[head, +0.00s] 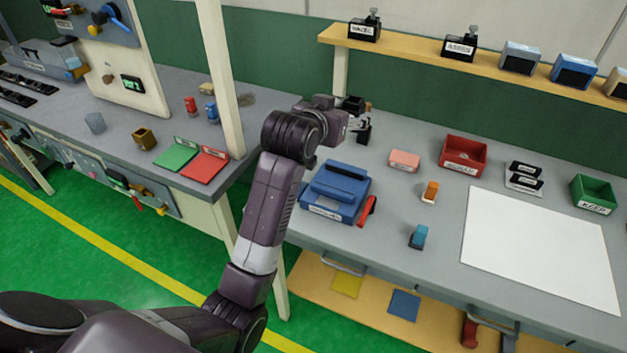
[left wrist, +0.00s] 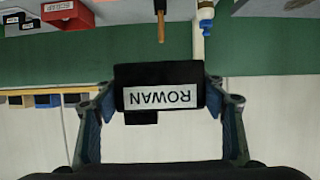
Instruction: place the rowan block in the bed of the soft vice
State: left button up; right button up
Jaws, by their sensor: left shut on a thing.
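The rowan block (left wrist: 158,77) is black with a white ROWAN label, upside down in the left wrist view. My left gripper (head: 360,121) is shut on it, with one finger at each side. In the head view the block is small and partly hidden by the gripper, above the back of the bench. The blue vice (head: 328,205) stands on the bench below and left of the gripper, with a red handle (head: 367,211) at its right. Its label is too small to read. The block is apart from the vice. My right gripper is not in view.
A shelf (head: 400,54) at the back holds HAZEL (head: 364,31) and other blocks. A pink block (head: 404,160), an orange-and-white piece (head: 429,191) and a blue piece (head: 418,236) lie right of the vice. A red bin (head: 464,154) and white sheet (head: 538,245) are farther right.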

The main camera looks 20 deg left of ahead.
pick_arm(q)
jog(key=p, duration=0.1)
send_over(344, 173)
jog(key=s, duration=0.4)
notch_tip(344, 173, down, 7)
jog(key=f, duration=0.7)
jog(key=shift+w+a+f+p, duration=0.15)
jog(key=shift+w+f+p, duration=0.05)
jog(key=shift+f+p, duration=0.15)
jog(key=shift+f, duration=0.6)
notch_tip(344, 173, down, 4)
jog(key=shift+r, duration=0.1)
jog(key=shift+f, duration=0.2)
jog(key=o, duration=1.2)
jog(key=shift+o, duration=0.2)
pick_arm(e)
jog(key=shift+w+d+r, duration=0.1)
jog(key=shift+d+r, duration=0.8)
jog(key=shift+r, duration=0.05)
